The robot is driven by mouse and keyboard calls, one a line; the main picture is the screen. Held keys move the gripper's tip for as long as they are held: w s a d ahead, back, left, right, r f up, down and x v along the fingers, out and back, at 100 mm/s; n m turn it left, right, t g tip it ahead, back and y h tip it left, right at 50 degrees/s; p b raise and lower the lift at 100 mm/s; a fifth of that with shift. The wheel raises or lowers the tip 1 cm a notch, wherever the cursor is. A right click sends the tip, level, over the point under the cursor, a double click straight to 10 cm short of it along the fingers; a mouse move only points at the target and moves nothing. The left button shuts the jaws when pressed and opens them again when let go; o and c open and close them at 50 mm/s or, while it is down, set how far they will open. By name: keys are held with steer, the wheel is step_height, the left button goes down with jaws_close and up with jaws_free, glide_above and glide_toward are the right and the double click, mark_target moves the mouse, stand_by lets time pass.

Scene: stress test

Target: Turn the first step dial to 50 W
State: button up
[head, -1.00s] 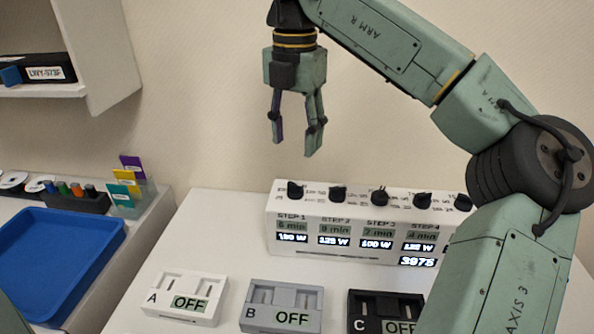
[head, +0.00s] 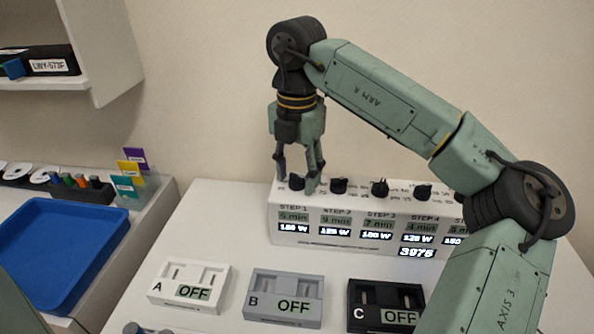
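The white stress-test unit (head: 350,243) stands at the back of the table, with a row of black dials along its top. The first step dial (head: 296,183) is at the left end, above the STEP 1 label. The STEP 1 display (head: 293,227) shows 5 min and what looks like 150 W; the digits are small and blurred. My gripper (head: 297,185) points down over this dial, with one finger on each side of it. The fingers are apart, and the dial shows between them. I cannot tell whether either finger touches it.
Neighbouring dials (head: 338,186) stand close on the right. Boxes A (head: 190,270), B (head: 285,283) and C (head: 384,296), each reading OFF, lie in front. A blue tray (head: 60,250) is at left. The unit's right end is hidden behind my arm.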

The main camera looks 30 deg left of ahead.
jaws_close()
stand_by(0.4)
